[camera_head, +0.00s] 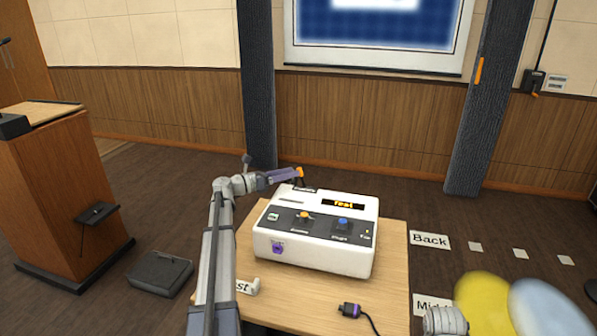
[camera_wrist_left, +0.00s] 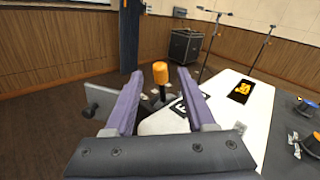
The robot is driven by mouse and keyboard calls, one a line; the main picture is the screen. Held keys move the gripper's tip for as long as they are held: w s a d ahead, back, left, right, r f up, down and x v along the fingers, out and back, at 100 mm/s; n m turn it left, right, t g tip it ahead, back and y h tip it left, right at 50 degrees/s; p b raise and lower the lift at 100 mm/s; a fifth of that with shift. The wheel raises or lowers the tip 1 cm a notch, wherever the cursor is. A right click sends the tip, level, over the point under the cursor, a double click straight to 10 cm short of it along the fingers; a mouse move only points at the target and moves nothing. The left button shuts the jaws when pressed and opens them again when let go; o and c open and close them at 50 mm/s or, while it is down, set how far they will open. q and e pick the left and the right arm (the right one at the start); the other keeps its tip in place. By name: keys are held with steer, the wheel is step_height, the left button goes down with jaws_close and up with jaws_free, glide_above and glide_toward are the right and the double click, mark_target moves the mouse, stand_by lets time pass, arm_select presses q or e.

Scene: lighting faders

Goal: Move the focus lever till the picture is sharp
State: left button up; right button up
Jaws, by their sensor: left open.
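The focus lever (camera_head: 299,173) stands at the back left of the white projector (camera_head: 315,252) and has an orange tip. In the left wrist view the orange tip (camera_wrist_left: 160,72) is upright between the finger ends. My left gripper (camera_head: 288,175) is open, with its purple fingers (camera_wrist_left: 160,82) on either side of the lever; I cannot tell if either touches it. The projection screen (camera_head: 375,22) shows a blue picture with a white block whose edges look soft. The screen's top is cut off.
A lectern (camera_head: 62,195) is at left. Blurred yellow and pale blue shapes (camera_head: 482,305) fill the lower right.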

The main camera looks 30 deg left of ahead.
mark_target(298, 168)
arm_select(q)
steer(key=shift+x, duration=2.2)
jaws_close()
